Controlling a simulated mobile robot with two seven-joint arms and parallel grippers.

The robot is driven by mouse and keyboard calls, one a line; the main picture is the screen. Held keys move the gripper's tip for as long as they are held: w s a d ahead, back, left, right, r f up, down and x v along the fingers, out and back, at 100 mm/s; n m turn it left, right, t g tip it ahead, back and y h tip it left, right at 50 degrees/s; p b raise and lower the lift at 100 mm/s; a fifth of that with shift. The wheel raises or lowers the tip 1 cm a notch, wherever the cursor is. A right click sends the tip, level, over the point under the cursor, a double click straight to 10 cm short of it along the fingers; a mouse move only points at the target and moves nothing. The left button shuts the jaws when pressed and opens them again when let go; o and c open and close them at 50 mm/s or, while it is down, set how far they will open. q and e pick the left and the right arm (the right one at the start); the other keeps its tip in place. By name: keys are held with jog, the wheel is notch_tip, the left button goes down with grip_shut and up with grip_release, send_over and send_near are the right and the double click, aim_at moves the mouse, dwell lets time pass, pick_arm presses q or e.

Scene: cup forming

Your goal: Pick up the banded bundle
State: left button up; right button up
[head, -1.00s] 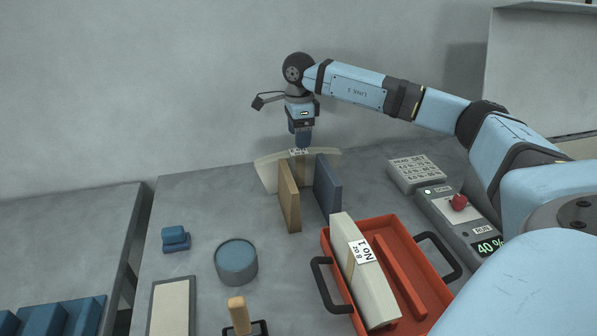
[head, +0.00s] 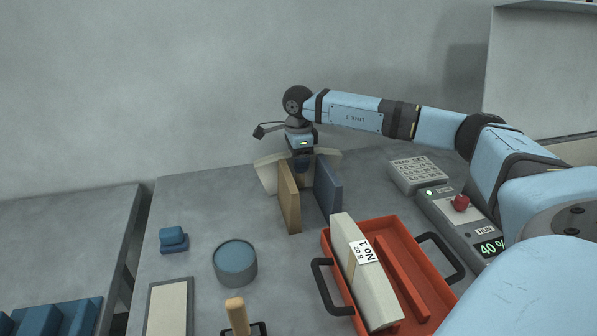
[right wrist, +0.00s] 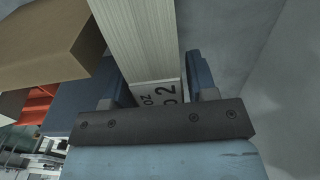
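A pale banded bundle (head: 267,176) lies at the back of the bench, behind two upright plates. Its label, partly covered and reading "oz" and "2", shows in the right wrist view (right wrist: 160,94). My right gripper (right wrist: 152,66) is lowered over the bundle, with one blue finger on each side of it. The fingers look open, with a slim gap at the right one. In the head view the gripper (head: 302,164) is partly hidden by the plates. A second banded bundle (head: 352,262), labelled "No 1 8 oz", lies in the red tray. My left gripper is not in view.
A tan plate (head: 289,197) and a blue plate (head: 328,188) stand just in front of the far bundle. The red tray (head: 412,240) has dark handles. A control box (head: 452,213), a round blue pot (head: 236,262) and a small blue block (head: 174,240) stand around it.

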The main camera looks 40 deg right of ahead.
grip_shut()
jog(key=shift+r, duration=0.15)
notch_tip(320, 180, up, 20)
jog(key=p, duration=0.3)
